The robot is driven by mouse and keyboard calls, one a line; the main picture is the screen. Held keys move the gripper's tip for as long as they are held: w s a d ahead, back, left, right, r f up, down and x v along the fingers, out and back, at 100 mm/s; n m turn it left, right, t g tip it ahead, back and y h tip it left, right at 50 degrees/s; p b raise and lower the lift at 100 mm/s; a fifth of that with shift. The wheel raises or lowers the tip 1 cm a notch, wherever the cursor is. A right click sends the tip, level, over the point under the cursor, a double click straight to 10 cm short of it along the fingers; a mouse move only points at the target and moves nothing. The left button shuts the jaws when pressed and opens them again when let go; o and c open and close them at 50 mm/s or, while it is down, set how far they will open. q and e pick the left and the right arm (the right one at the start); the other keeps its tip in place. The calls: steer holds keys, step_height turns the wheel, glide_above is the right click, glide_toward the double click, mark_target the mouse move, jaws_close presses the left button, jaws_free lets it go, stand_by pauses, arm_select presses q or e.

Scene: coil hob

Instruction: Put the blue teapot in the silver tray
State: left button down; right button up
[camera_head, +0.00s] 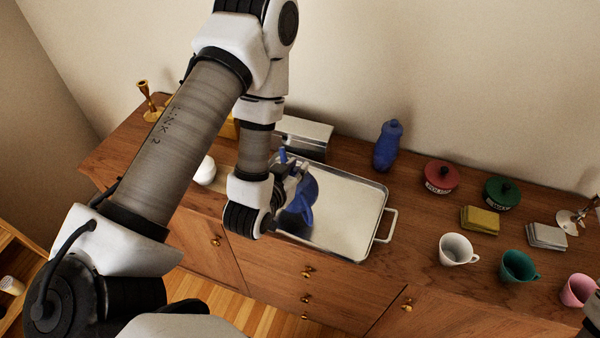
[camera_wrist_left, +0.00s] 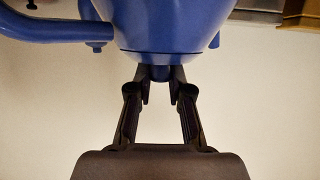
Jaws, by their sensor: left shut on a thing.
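The blue teapot (camera_head: 302,196) is partly hidden behind my left gripper in the head view. My left gripper (camera_head: 283,189) is shut on it. In the left wrist view the teapot's round body (camera_wrist_left: 160,25) fills the top.
A blue bottle (camera_head: 388,145) and a silver box (camera_head: 304,136) stand behind the tray. Red (camera_head: 441,177) and green (camera_head: 502,193) tins stand right of it, with a white cup (camera_head: 457,249) and a teal cup (camera_head: 518,266) nearer. The tray's right part is bare.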

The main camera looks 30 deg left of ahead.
arm_select(q)
steer(key=w+a+b, duration=0.1)
steer(key=b, duration=0.1)
steer(key=w+b, duration=0.1)
steer(key=b, duration=0.2)
steer(key=w+a+f+b, duration=0.1)
steer(key=w+b, duration=0.1)
steer(key=shift+a, duration=0.3)
steer(key=w+f, duration=0.1)
steer(key=w+a+f+p, duration=0.1)
steer(key=f, duration=0.1)
steer(key=shift+w+a, duration=0.35)
steer(key=shift+w, duration=0.05)
arm_select(e)
step_height(320, 180, down, 8)
steer(key=shift+r, duration=0.25)
arm_select(q)
steer(key=shift+f, duration=0.1)
steer(key=c, duration=1.5)
jaws_free()
steer(key=shift+s+f, duration=0.1)
steer(key=shift+s, duration=0.05)
steer(key=o, duration=0.4)
arm_select(e)
steer(key=shift+f, duration=0.1)
